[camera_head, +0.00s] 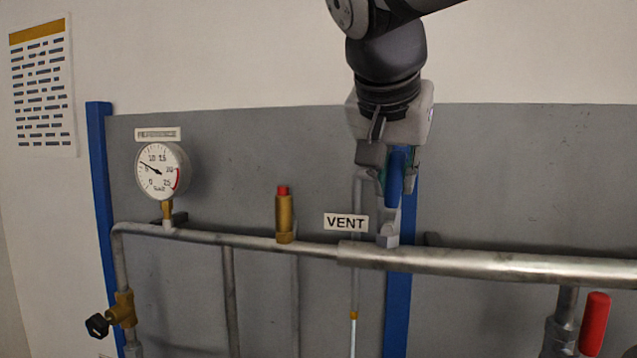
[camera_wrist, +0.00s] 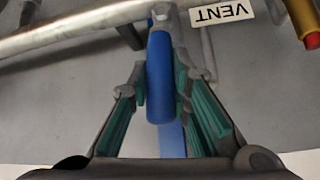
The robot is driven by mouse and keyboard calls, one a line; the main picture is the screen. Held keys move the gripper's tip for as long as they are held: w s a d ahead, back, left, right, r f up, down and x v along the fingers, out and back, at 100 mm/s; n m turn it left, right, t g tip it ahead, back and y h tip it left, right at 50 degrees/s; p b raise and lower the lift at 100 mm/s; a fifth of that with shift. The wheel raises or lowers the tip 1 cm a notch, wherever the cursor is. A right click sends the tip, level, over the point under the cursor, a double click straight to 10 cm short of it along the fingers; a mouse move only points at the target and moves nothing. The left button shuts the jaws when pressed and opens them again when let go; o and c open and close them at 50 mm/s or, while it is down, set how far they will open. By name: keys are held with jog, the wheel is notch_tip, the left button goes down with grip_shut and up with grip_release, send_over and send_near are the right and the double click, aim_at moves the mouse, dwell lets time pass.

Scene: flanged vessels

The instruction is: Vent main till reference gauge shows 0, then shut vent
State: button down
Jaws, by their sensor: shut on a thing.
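The reference gauge (camera_head: 161,171) stands at the left under a label, on a brass stem above the main. Its needle points to the upper left, at about 5 or slightly above on a scale with 0 at the lower left. The blue vent handle (camera_head: 395,178) stands upright over the pipe, right of the VENT label (camera_head: 346,222). My gripper (camera_head: 392,170) is shut on this handle from above. In the wrist view, the green-padded fingers of my gripper (camera_wrist: 161,85) flank the blue handle (camera_wrist: 160,70). The vent valve's inside is hidden.
The main pipe (camera_head: 500,266) runs across below the handle. A brass fitting with a red cap (camera_head: 284,214) stands left of the VENT label. A red handle (camera_head: 594,323) is at the lower right, and a black-knobbed brass valve (camera_head: 122,310) at the lower left.

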jog(key=shift+w+a+f+n+h+b, duration=0.15)
jog(key=shift+a+n+h+b, duration=0.2)
jog(key=shift+h+b, duration=0.15)
jog(key=c, duration=1.5)
grip_release()
jog(key=shift+o, duration=0.2)
jog(key=shift+a, duration=0.1)
jog(key=shift+s+a+r, duration=0.1)
jog(key=shift+s+r, duration=0.1)
jog(key=shift+r, duration=0.2)
jog(key=v, duration=1.1)
jog(key=shift+a+r, duration=0.1)
